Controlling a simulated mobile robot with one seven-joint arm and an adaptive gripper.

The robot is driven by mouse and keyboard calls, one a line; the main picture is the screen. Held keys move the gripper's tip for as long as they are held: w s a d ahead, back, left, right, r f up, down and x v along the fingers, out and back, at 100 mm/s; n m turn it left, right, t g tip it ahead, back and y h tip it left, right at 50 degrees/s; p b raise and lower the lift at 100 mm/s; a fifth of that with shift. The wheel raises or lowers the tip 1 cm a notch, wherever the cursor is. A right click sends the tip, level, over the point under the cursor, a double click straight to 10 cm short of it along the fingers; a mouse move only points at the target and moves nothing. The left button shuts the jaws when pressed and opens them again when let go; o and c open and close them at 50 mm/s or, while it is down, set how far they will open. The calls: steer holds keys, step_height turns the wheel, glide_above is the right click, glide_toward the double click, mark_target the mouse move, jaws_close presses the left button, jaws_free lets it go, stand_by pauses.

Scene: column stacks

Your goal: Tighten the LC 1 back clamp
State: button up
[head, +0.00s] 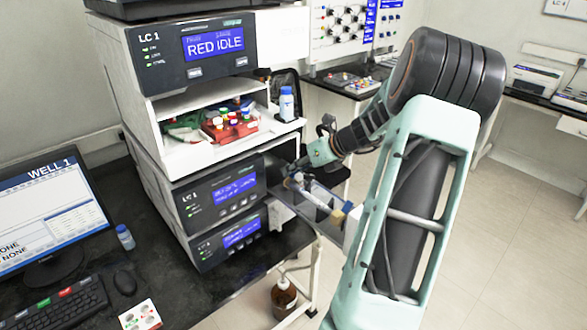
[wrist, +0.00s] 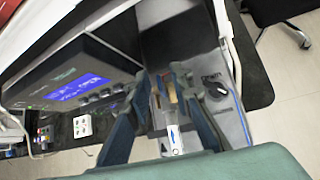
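The LC 1 stack (head: 195,110) stands on the black bench, and LC 1 is written on its modules. A pale column (head: 318,198) with a tan end lies on the open side of the stack, above a shelf. My gripper (head: 297,166) is above the column's far end. In the wrist view its two dark fingers (wrist: 165,105) are spread apart. A white piece with a blue mark (wrist: 174,138) and a tan piece (wrist: 172,92) show between them, with no clear grip. A black knob (wrist: 214,87) sits on the grey panel to the right. I cannot tell which part is the back clamp.
A brown bottle (head: 284,298) is below. A monitor (head: 52,222) stands at left. The floor (head: 500,240) at right is clear.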

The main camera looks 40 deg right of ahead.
mark_target(286, 185)
steer(key=shift+w+f, duration=0.1)
steer(key=shift+w, duration=0.05)
steer(key=shift+c, duration=0.4)
jaws_close()
steer(key=shift+a, duration=0.1)
steer(key=a+n+h+b, duration=0.1)
steer(key=b, duration=0.2)
steer(key=a+n+h+b, duration=0.1)
steer(key=h+b, duration=0.1)
steer(key=b, duration=0.2)
steer(key=a+f+h+b, duration=0.1)
steer(key=h+b, duration=0.1)
steer(key=b, duration=0.2)
steer(key=shift+n+t, duration=0.3)
steer(key=shift+n, duration=0.1)
steer(key=h+b, duration=0.1)
steer(key=b, duration=0.2)
steer(key=a+n+h+b, duration=0.1)
steer(key=b, duration=0.1)
steer(key=shift+s+f+h+b, duration=0.2)
steer(key=shift+h+b, duration=0.1)
steer(key=shift+b, duration=0.1)
steer(key=b, duration=0.1)
steer(key=n+t+h+b, duration=0.1)
steer(key=b, duration=0.1)
steer(key=shift+a, duration=0.3)
steer(key=shift+h, duration=0.3)
